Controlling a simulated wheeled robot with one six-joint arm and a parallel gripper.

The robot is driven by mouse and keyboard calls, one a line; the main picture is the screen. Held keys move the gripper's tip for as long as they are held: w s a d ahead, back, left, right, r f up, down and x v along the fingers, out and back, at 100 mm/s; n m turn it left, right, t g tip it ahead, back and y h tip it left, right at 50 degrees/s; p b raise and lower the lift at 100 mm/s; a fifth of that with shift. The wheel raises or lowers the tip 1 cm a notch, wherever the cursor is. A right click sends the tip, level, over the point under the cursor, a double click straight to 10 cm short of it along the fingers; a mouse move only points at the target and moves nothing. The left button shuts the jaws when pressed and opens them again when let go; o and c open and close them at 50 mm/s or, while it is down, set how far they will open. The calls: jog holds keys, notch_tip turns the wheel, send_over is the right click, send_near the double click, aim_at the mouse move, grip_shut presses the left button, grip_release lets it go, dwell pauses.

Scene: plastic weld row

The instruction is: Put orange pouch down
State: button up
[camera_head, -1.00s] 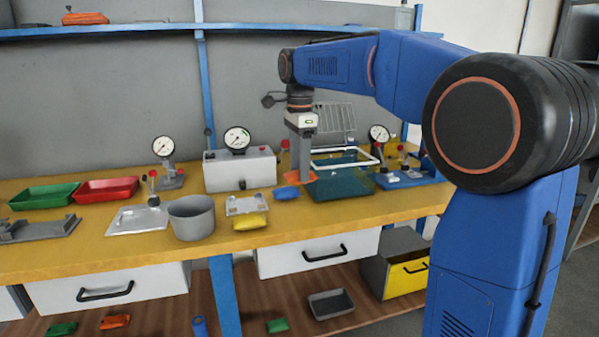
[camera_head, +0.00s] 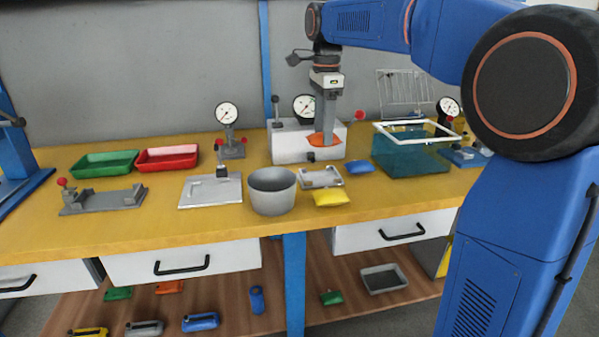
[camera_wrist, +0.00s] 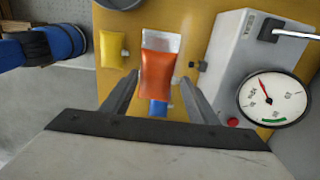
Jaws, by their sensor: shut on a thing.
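The orange pouch (camera_head: 323,140) hangs between the fingers of my gripper (camera_head: 326,134), raised in front of the white gauge box (camera_head: 288,148) in the head view. In the wrist view the orange pouch (camera_wrist: 156,76) shows between the two fingers of my gripper (camera_wrist: 156,97). My gripper is shut on it. A blue pouch (camera_head: 360,166) lies on the bench to the right, and a yellow pouch (camera_head: 334,198) lies nearer the front edge. Part of the blue pouch (camera_wrist: 158,107) is hidden behind the orange one in the wrist view.
A small metal plate (camera_head: 320,178) lies behind the yellow pouch. A grey pot (camera_head: 272,192) stands left of it, and a teal tank (camera_head: 410,158) with a white rim stands to the right. Red (camera_head: 167,158) and green (camera_head: 105,164) trays sit far left. Bare yellow bench (camera_head: 165,222) shows at front left.

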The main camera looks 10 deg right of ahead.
aim_at(320, 146)
jog(key=f, duration=0.5)
jog(key=shift+w+a+f, duration=0.1)
jog(key=shift+a+f, duration=0.1)
jog(key=shift+a, duration=0.1)
jog(key=shift+f, duration=2.15)
jog(key=shift+f, duration=0.2)
jog(key=o, duration=1)
jog(key=shift+r, duration=0.1)
